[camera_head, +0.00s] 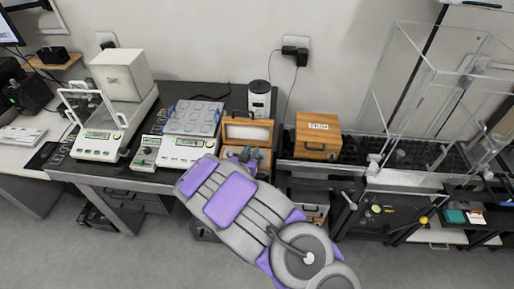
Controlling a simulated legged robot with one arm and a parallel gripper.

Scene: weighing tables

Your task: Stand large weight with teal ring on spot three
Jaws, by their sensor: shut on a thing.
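My gripper (246,156) is at the far end of my grey and purple arm, just in front of an open wooden box (247,131). It is small in view and partly covered by the arm. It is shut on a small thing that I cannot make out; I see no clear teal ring. A grey-blue tray (193,118) with several round spots lies to the left of my gripper, at the back of a white balance (183,152). The spot numbers are too small to read.
A larger balance (100,140) with a white box stands at the left. A white and black device (259,98) stands behind the wooden box. A closed wooden case (317,137) and a tall clear-walled frame (430,100) stand to the right. Grey floor is free in front.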

